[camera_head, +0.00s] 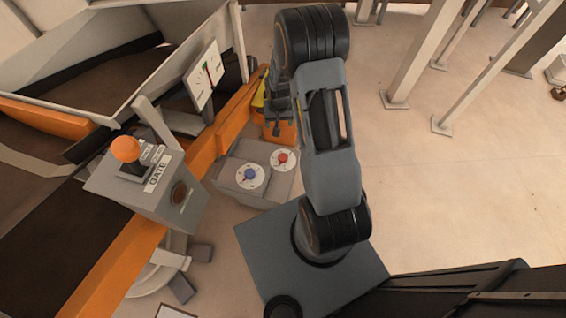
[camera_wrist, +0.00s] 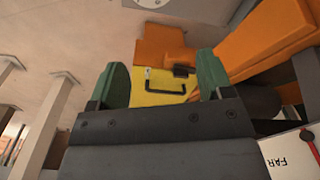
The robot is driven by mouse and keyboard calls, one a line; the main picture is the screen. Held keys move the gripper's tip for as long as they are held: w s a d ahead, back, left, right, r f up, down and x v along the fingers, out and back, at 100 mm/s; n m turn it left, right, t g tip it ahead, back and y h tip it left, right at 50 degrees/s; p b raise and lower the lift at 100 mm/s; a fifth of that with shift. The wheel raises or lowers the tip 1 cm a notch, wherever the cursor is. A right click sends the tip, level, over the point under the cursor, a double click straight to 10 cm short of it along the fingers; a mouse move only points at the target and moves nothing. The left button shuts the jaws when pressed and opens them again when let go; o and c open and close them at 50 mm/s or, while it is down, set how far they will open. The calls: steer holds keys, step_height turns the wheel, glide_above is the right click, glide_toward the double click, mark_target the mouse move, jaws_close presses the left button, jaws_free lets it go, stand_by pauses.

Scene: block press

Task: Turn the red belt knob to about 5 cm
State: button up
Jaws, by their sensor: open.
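The red belt knob (camera_head: 283,157) sits on a round white dial on top of a grey box (camera_head: 227,185), right of a blue knob (camera_head: 249,174). Its exact setting is too small to read. My gripper (camera_head: 277,128) is above and beyond the red knob in the head view, apart from it. In the wrist view my gripper (camera_wrist: 163,82) is open, with its two green fingers spread and nothing between them. Only the edge of a white dial (camera_wrist: 150,3) shows at the top of that view; which knob it carries I cannot tell.
A yellow case (camera_wrist: 165,85) with a black handle and an orange block (camera_wrist: 163,48) lie beyond my fingers. A gauge board (camera_head: 203,73), an orange rail (camera_head: 205,150) and a GATE lever box (camera_head: 150,180) stand left. Pale floor (camera_head: 470,180) is open at right.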

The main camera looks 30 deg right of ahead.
mark_target(283, 157)
steer(key=shift+m+g, duration=0.3)
steer(key=shift+m, duration=0.1)
steer(key=f+b, duration=0.2)
steer(key=f, duration=0.6)
steer(key=d+f+b, duration=0.1)
steer(key=f+b, duration=0.1)
steer(key=f, duration=0.7)
steer(key=f+b, duration=0.2)
steer(key=f, duration=0.6)
steer(key=shift+s+d+f, duration=0.2)
steer(key=shift+d+f, duration=0.05)
steer(key=c, duration=0.9)
